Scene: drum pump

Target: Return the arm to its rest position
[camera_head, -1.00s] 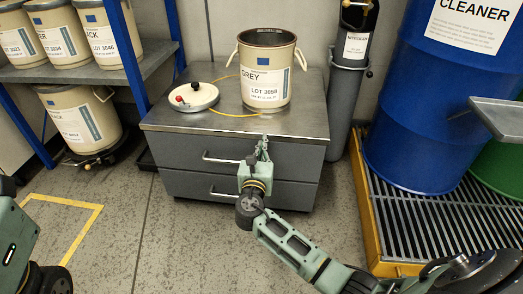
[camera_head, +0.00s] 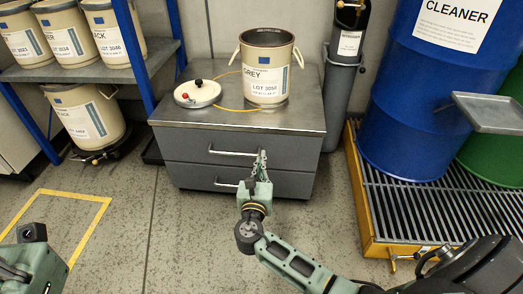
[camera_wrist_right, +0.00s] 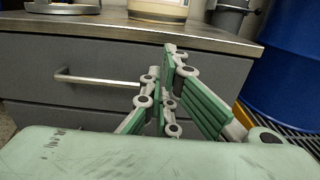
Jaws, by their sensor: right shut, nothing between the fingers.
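My right gripper (camera_head: 261,160) is shut and empty. In the head view it stands in front of the grey drawer cabinet (camera_head: 185,148), near the right ends of its drawer handles; I cannot tell whether it touches them. In the right wrist view the gripper fingers (camera_wrist_right: 167,75) are together in front of the cabinet's drawer fronts (camera_wrist_right: 60,48), to the right of the upper handle. My right arm (camera_head: 290,262) reaches in from the lower right. At the lower left a part of my left arm (camera_head: 35,262) shows, but its gripper is out of view.
On the cabinet stand an open GREY pail (camera_head: 265,72) and its lid (camera_head: 197,94) with a yellow cable. A blue drum (camera_head: 415,100) stands on a yellow-edged grating (camera_head: 400,208) at right. A shelf (camera_head: 60,72) with pails is at left. The floor before the cabinet is clear.

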